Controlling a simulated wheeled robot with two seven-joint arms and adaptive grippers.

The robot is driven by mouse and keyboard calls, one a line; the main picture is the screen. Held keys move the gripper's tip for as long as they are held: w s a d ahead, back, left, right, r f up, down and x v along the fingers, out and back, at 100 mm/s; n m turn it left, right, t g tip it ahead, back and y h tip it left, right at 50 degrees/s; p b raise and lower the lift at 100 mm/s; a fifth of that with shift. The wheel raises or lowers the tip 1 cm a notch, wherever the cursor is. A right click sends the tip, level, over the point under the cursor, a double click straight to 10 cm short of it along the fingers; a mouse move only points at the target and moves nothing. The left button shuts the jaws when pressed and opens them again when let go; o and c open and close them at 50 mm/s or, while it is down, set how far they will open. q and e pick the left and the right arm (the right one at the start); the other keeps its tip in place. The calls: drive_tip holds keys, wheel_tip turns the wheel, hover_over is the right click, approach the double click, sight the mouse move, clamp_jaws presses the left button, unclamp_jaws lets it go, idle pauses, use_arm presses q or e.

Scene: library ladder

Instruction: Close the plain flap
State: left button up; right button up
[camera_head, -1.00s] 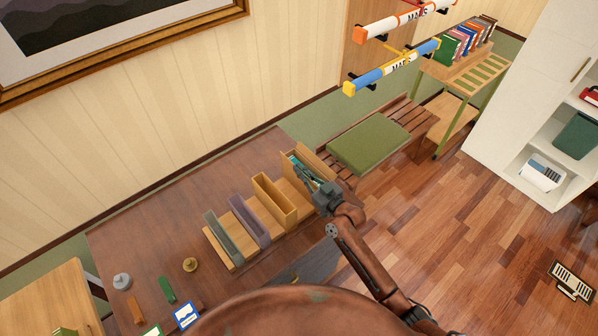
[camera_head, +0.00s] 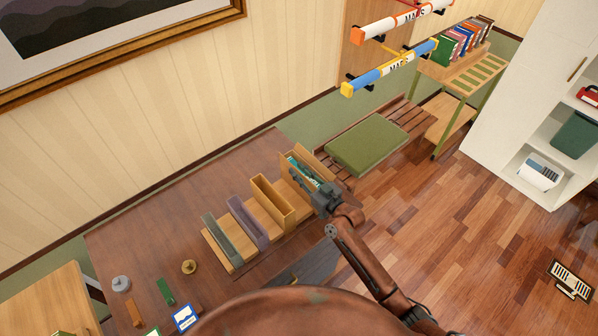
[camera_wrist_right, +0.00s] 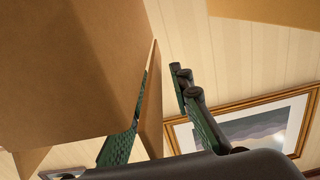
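A row of upright file holders stands on the brown table (camera_head: 140,215): a grey-green one (camera_head: 222,243), a purple one (camera_head: 247,222), a tan one (camera_head: 268,198) and a second tan one (camera_head: 318,160) at the right end. I cannot single out the plain flap with certainty. My right gripper (camera_head: 305,173) is at the right-end tan holder, its fingers partly hidden. In the right wrist view its fingers (camera_wrist_right: 158,110) are apart; a tan panel (camera_wrist_right: 151,95) passes close by the left finger and partly hides it. Contact is unclear. My left gripper is out of view.
A brass knob-like object (camera_head: 189,267), a grey one (camera_head: 121,284) and small coloured blocks lie on the table's left part. A bench with a green cushion (camera_head: 367,145) stands beyond the right end. Rolled maps (camera_head: 390,73) hang above it.

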drive_tip(key=shift+s+d, duration=0.1)
drive_tip(key=v, duration=1.1)
drive_tip(key=shift+s+d, duration=0.2)
drive_tip(key=shift+s, duration=0.1)
drive_tip(key=shift+r, duration=0.1)
